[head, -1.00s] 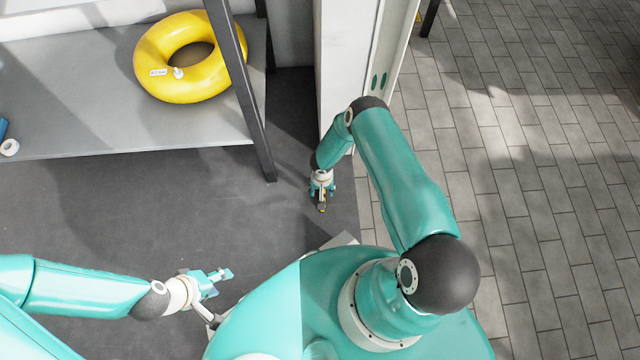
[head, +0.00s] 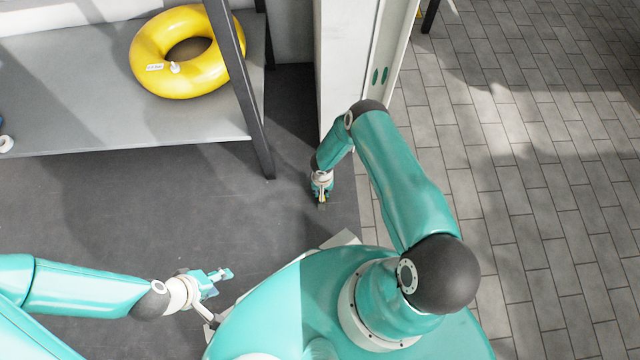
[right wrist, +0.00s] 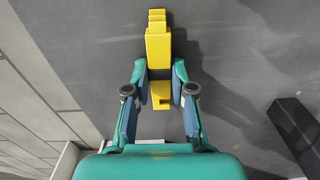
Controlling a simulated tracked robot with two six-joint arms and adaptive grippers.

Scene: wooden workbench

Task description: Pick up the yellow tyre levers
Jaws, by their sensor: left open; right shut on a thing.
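The yellow tyre levers (right wrist: 159,51) are between the fingers of my right gripper (right wrist: 159,80) in the right wrist view. They lie as a narrow stack pointing away from the hand, with dark grey floor behind them. My right gripper is shut on them; its two fingers press from either side. In the head view my right gripper (head: 322,199) is small, and the levers are barely visible at its tip. My left gripper (head: 220,276) is open and empty above the grey floor at lower left.
A grey shelf (head: 90,125) with dark posts (head: 240,90) stands at upper left and holds a yellow swim ring (head: 215,72). A white column (head: 340,65) stands beyond my right arm. Paved floor (head: 540,200) lies to the right. Grey floor between my arms is clear.

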